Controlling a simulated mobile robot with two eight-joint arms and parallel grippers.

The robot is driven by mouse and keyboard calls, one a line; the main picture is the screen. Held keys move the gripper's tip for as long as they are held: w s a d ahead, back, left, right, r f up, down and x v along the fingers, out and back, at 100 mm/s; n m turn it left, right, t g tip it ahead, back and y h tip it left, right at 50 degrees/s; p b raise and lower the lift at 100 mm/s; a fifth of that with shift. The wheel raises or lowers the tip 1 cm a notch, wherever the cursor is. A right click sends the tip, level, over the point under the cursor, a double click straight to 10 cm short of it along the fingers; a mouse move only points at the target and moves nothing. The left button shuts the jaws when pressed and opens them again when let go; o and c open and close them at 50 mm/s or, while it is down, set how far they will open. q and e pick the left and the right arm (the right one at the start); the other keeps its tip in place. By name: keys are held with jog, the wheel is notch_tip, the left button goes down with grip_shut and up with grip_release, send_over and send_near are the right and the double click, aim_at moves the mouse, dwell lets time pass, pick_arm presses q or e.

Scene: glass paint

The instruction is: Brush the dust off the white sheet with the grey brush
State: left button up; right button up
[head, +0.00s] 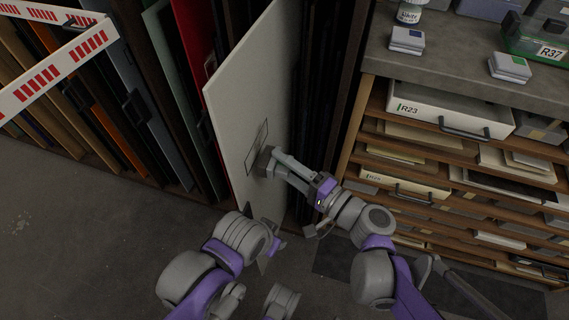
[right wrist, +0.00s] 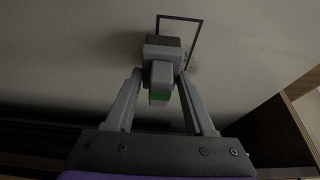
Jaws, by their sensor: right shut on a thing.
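The white sheet (head: 232,85) stands upright and slanted in the rack and has a thin dark rectangular outline (head: 250,166) on its face. My right gripper (head: 273,163) is shut on the grey brush (head: 264,157), whose head is at the sheet beside the outline. In the right wrist view, the brush (right wrist: 162,52) sits between the fingers with a green patch on its near end. Its dark edge appears against or very near the sheet; contact is unclear. A faint pale smudge (right wrist: 194,65) shows beside it. My left gripper (head: 270,252) is low, its fingers unclear.
Tall panels in the rack, including a red one (head: 193,32), stand left of the sheet. A drawer cabinet (head: 375,83) is close on the right, with an open R23 drawer (head: 445,108). A red-and-white striped barrier (head: 75,58) crosses the upper left. Floor is clear at lower left.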

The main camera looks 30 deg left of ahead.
jog(key=shift+s+a, duration=0.2)
jog(key=shift+a, duration=0.65)
jog(key=shift+w, duration=0.1)
